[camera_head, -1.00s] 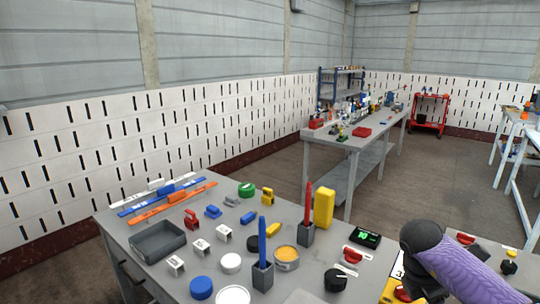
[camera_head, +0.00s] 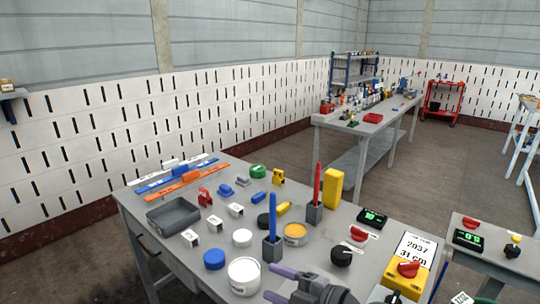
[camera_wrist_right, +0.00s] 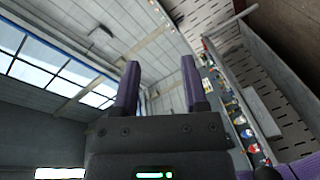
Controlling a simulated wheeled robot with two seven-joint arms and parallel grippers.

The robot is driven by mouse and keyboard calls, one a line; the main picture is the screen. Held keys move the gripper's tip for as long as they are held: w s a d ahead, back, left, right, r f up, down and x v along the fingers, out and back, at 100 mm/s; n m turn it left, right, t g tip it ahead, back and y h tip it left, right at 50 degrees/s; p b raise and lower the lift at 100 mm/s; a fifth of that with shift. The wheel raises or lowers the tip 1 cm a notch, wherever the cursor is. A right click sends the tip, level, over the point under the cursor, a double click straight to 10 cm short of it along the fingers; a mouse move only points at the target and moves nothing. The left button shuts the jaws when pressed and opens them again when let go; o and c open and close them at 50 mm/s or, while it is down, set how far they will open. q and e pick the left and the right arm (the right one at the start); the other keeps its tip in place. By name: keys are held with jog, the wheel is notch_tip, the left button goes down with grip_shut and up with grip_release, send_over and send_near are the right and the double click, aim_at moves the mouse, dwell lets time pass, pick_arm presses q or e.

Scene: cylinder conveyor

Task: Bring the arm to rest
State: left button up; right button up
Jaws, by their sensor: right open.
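Most of the right arm lies outside the head view. My left gripper is in neither view.
A yellow box with a red knob (camera_head: 408,269) stands to the right. Floor lies open behind the bench.

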jog(key=s+d+r+m+t+h, duration=0.1)
jog(key=d+r+m+t+h, duration=0.1)
jog(key=d+m+t+h, duration=1.1)
jog(key=s+d+f+m+g+h, duration=0.2)
jog(key=s+f+m+g+h, duration=0.1)
jog(key=s+f+m+g, duration=0.5)
jog(key=s+a+f+g+y, duration=0.1)
jog(key=s+f+g, duration=0.3)
jog(key=s+g, duration=0.3)
jog(key=s+a+f+g+y, duration=0.1)
jog(key=s+f+g, duration=0.3)
jog(key=s, duration=0.5)
jog(key=s+f+g, duration=0.1)
jog(key=s+f, duration=0.2)
jog(key=f, duration=1.6)
jog(key=s+d+f+g, duration=0.1)
jog(key=s+d+f, duration=0.2)
jog(key=s+f, duration=0.6)
jog(key=s, duration=0.3)
jog(key=shift+s+d+g, duration=0.3)
jog(key=shift+s, duration=0.05)
